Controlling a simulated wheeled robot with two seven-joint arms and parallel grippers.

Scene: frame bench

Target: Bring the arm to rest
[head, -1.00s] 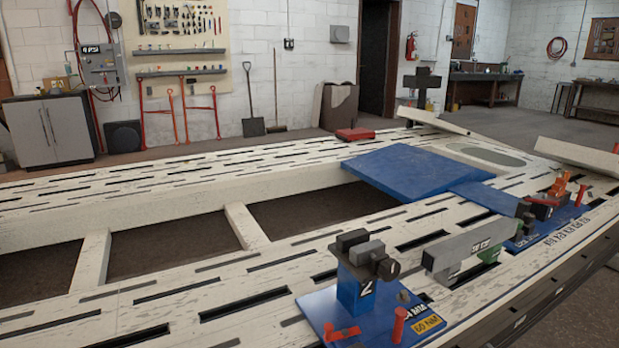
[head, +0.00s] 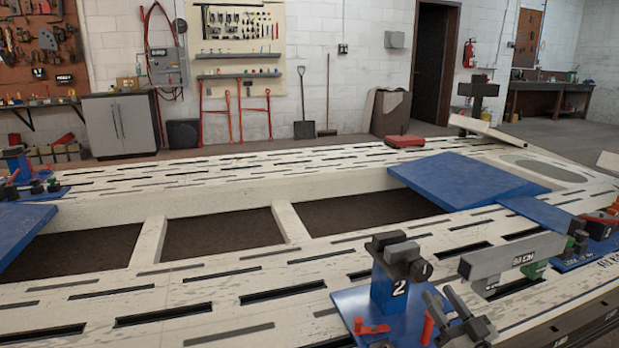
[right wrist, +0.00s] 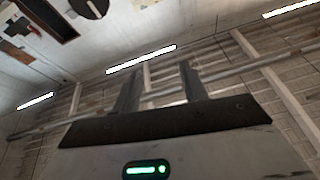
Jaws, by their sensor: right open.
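My right gripper (head: 440,293) shows at the bottom right of the head view, its two dark fingers pointing up and apart. It appears in front of the blue base plate of the clamp stand marked 2 (head: 391,284). Whether it touches the stand cannot be told. In the right wrist view the fingers (right wrist: 162,64) are spread with nothing between them, against the ceiling and its strip lights. My left gripper is not in view.
The slotted white frame bench (head: 215,294) fills the foreground. A grey bar (head: 512,256) stands right of the clamp stand. Blue plates (head: 468,181) lie on the bench, and a red post (head: 428,328) rises near my right gripper. Open bays show between the rails.

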